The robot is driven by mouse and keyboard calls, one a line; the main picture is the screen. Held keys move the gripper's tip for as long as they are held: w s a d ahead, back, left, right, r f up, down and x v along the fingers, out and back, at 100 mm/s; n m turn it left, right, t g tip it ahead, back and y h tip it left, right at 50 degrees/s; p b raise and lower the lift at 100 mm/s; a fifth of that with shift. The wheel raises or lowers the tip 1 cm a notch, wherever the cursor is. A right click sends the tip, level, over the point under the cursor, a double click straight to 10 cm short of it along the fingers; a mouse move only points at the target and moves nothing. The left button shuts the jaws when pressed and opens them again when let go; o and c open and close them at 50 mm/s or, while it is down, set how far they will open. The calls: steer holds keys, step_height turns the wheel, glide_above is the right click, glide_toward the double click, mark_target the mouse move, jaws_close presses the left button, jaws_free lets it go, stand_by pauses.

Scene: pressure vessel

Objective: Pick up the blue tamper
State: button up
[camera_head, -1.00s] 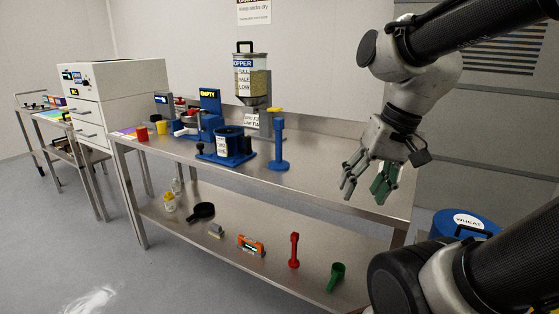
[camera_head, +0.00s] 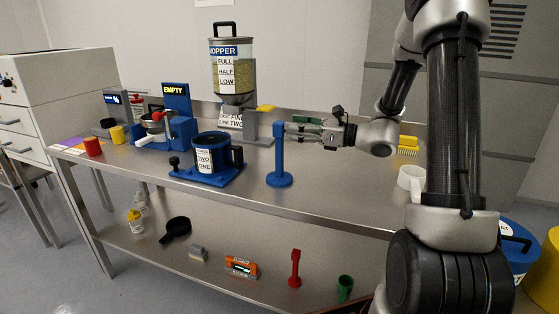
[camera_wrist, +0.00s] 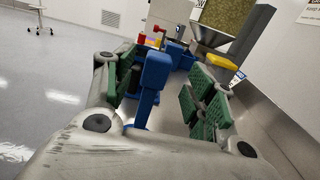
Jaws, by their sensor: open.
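The blue tamper (camera_head: 279,162) stands upright on its round base on the steel table top, near the front edge. In the wrist view the tamper (camera_wrist: 155,72) shows between the green-padded fingers, nearer the left finger. My gripper (camera_head: 291,130) is open and level with the tamper's upper shaft, reaching in from the right. In the wrist view the open gripper (camera_wrist: 165,84) has visible space between its right finger and the tamper. I cannot tell whether either finger touches it.
A blue cup-shaped fixture (camera_head: 208,160) stands left of the tamper, and a hopper (camera_head: 232,75) stands behind. A white mug (camera_head: 410,180) and yellow brush (camera_head: 408,145) are on the right. A red tool (camera_head: 295,268) and green cup (camera_head: 345,287) are on the lower shelf.

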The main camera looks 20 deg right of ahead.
mark_target(279, 126)
steer(key=x, duration=0.5)
steer(key=shift+a, duration=0.2)
jaws_close()
